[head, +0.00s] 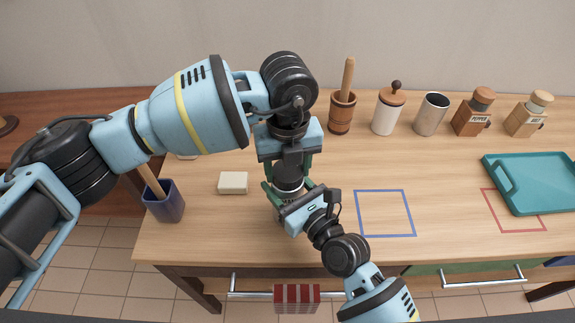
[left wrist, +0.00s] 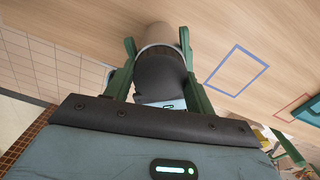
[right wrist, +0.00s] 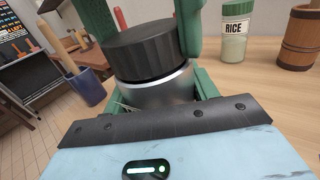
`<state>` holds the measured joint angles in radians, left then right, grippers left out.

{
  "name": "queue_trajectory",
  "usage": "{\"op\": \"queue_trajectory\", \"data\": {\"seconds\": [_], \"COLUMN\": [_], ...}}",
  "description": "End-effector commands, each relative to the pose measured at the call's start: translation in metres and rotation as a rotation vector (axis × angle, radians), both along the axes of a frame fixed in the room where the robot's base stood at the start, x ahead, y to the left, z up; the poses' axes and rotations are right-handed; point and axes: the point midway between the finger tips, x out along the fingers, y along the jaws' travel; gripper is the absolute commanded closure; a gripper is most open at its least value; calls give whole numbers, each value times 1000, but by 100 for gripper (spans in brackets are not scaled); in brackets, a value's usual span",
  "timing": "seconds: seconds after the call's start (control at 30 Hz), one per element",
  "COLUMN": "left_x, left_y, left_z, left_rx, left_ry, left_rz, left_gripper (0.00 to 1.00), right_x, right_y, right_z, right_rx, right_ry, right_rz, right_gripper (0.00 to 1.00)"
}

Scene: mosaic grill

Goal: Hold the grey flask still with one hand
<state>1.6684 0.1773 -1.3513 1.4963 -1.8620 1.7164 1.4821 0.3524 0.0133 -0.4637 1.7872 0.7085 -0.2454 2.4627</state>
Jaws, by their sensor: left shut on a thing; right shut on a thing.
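The grey flask (head: 288,190) stands upright on the wooden table, mostly covered by my two grippers. In the right wrist view it shows as a metallic grey body (right wrist: 158,92) with a bright ring and a ribbed black lid (right wrist: 143,48) on top. My left gripper (head: 287,168) comes from above, its green fingers shut on the lid. The lid and flask also show between its fingers in the left wrist view (left wrist: 160,72). My right gripper (head: 288,190) reaches in from the front, lower down, shut on the flask's body. The flask's base is hidden.
A white block (head: 233,183) and a dark blue cup (head: 165,204) are to the left. A wooden mortar (head: 341,118), white canister (head: 388,112), metal cup (head: 432,114) and pepper mill (head: 471,116) stand behind. A blue outlined square (head: 385,190) is clear. A teal tray (head: 541,182) lies right.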

Motion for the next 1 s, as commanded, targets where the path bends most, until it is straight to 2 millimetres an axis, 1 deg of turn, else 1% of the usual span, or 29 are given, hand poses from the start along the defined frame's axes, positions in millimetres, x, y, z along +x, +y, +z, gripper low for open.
{"op": "queue_trajectory", "data": {"seconds": [0.03, 0.67, 1.0], "left_x": [-1, -1, 0], "left_y": [-1, -1, -1], "left_z": [0, 0, 8], "left_rx": [-1, 0, -1], "left_ry": [3, 2, 1], "left_rz": [19, 14, 14], "left_gripper": [73, 73, 73], "right_x": [0, 0, 0], "right_y": [0, 0, 0], "right_z": [-2, -1, -2], "right_rx": [-2, -2, -2], "right_ry": [3, 2, 2], "right_rz": [0, 0, 0], "right_gripper": [100, 100, 100]}}
